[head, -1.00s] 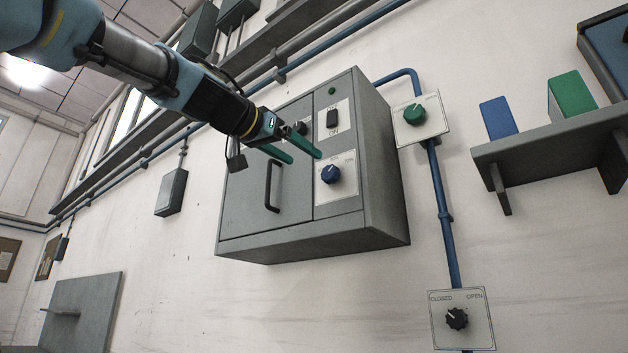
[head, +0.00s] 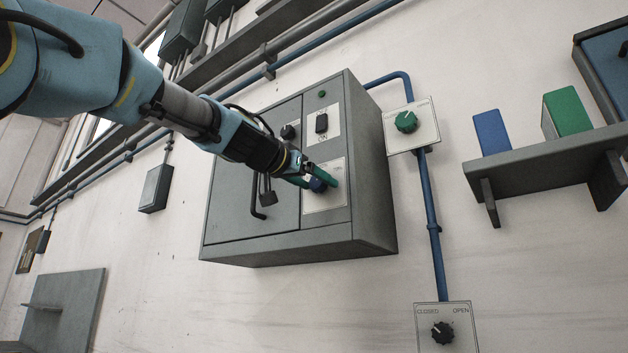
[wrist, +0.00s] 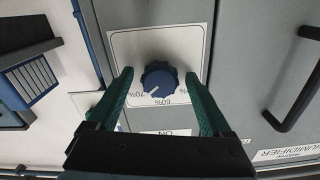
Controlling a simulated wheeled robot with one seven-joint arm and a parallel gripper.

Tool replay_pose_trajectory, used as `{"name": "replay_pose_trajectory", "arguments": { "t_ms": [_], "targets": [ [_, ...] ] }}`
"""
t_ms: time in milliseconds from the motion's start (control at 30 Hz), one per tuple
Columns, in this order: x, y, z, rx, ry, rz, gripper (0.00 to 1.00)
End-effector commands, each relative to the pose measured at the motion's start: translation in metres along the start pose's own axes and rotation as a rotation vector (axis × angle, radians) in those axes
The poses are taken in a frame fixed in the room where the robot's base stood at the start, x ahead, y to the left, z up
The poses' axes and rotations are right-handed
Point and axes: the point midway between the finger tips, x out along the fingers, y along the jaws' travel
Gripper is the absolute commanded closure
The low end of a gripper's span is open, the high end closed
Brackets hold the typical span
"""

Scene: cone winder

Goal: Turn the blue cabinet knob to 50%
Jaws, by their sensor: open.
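The blue cabinet knob (wrist: 160,78) sits on a white scale plate (wrist: 118,42) on the grey cabinet (head: 372,190). In the wrist view the labels 70% and 60% show beside it, and its white pointer mark lies near them. In the head view the knob (head: 318,185) is partly hidden by my gripper (head: 318,178). My gripper is open, with its green fingers on either side of the knob in the wrist view (wrist: 160,90). I cannot tell whether either finger touches it.
A black door handle (head: 256,190) stands out left of the knob. A black ON/OFF switch (head: 321,123) is above it. A green knob (head: 406,121) and a black CLOSED/OPEN knob (head: 442,332) are to the right. A shelf (head: 540,160) holds a blue and a green block.

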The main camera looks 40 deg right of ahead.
Motion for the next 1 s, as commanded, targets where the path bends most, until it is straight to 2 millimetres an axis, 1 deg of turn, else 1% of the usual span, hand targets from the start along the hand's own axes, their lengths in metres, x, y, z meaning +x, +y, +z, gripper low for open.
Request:
{"name": "replay_pose_trajectory", "arguments": {
  "t_ms": [67, 800, 1000],
  "targets": [
    [-0.0002, 0.0, 0.0, 0.0, 0.0, 0.0, 0.17],
    [-0.0006, -0.0002, -0.0001, 0.0, 0.0, 0.0, 1.0],
    [-0.0006, -0.0001, 0.0001, -0.008, 0.0, 0.0, 1.0]
  ]
}}
